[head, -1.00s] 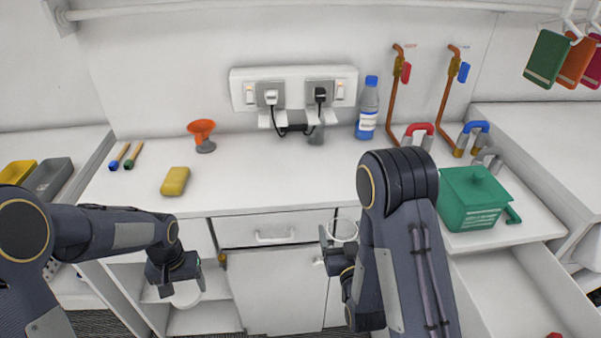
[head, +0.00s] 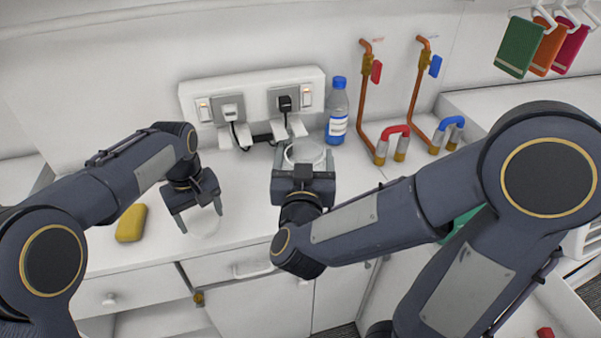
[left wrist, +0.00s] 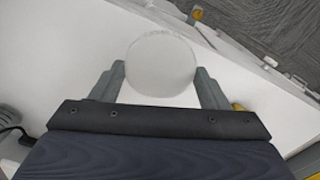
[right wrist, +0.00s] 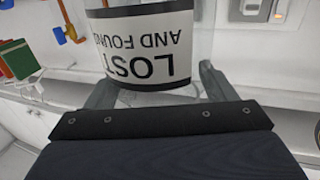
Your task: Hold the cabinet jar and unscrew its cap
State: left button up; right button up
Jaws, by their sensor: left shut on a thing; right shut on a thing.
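My left gripper (head: 200,207) is shut on a round white cap (head: 205,226), held over the front of the counter. The cap also shows as a pale disc between the fingers in the left wrist view (left wrist: 161,64). My right gripper (head: 303,172) is shut on the jar (head: 306,153) over the counter's middle, below the sockets. In the right wrist view the jar (right wrist: 142,45) carries a white label reading "LOST AND FOUND", upside down. Cap and jar are apart. The jar's far side is hidden.
A yellow sponge (head: 131,222) lies left of my left gripper. A blue-capped bottle (head: 338,112) stands behind and right of the jar. Plugs and cords (head: 238,115) hang from the sockets behind. Copper pipes (head: 366,100) rise at the right. An open drawer is at lower right.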

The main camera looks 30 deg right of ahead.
aim_at(305, 151)
jog(key=w+d+f, duration=0.1)
jog(key=w, duration=0.1)
jog(key=w+d+f, duration=0.1)
jog(key=w, duration=0.1)
jog(key=w+d+f, duration=0.1)
jog(key=w, duration=0.1)
jog(key=shift+d+f, duration=0.15)
jog(key=shift+d, duration=0.15)
jog(key=w+d+f, duration=0.2)
jog(key=w+f, duration=0.2)
jog(key=f, duration=0.4)
jog(key=shift+d+f, duration=0.2)
jog(key=shift+f, duration=0.15)
jog(key=shift+w+f+b, duration=0.1)
jog(key=shift+f+b, duration=0.2)
jog(key=shift+b, duration=0.05)
jog(key=o, duration=1.9)
jog(key=shift+r, duration=0.1)
